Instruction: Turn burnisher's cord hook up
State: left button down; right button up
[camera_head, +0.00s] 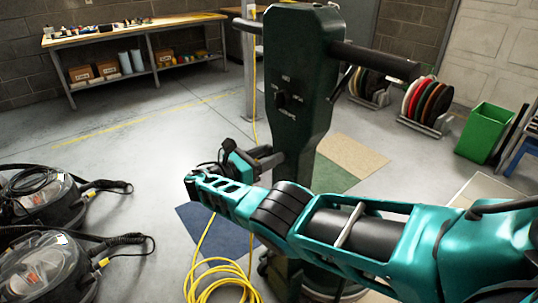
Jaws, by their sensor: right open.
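The burnisher (305,85) stands upright in the middle, a tall dark green column with black handle bars out to both sides near its top. My right arm comes in from the right, passes in front of the column's lower part and bends back toward it. My right gripper (264,157) is open at the column's left edge, its dark fingers pointing right toward the column. I cannot make out the cord hook; the gripper may cover it. A yellow cord (254,100) hangs along the column's left side. My left gripper is out of view.
Yellow cord lies coiled on the floor (225,285) by the burnisher's base. Two vacuum-like machines (40,195) stand at left. A workbench (130,32) is at the back left. Pad racks (425,105) and a green bin (483,132) stand at right. The floor at middle left is clear.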

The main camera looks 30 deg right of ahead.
pick_arm(q)
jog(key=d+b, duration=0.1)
jog(key=b, duration=0.1)
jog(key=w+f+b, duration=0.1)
jog(key=b, duration=0.1)
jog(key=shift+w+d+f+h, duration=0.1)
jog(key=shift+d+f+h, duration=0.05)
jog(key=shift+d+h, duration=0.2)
pick_arm(e)
jog(key=s+a, duration=0.1)
jog(key=a, duration=1.1)
jog(key=shift+a, duration=0.15)
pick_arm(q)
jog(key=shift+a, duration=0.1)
pick_arm(e)
jog(key=shift+a, duration=0.1)
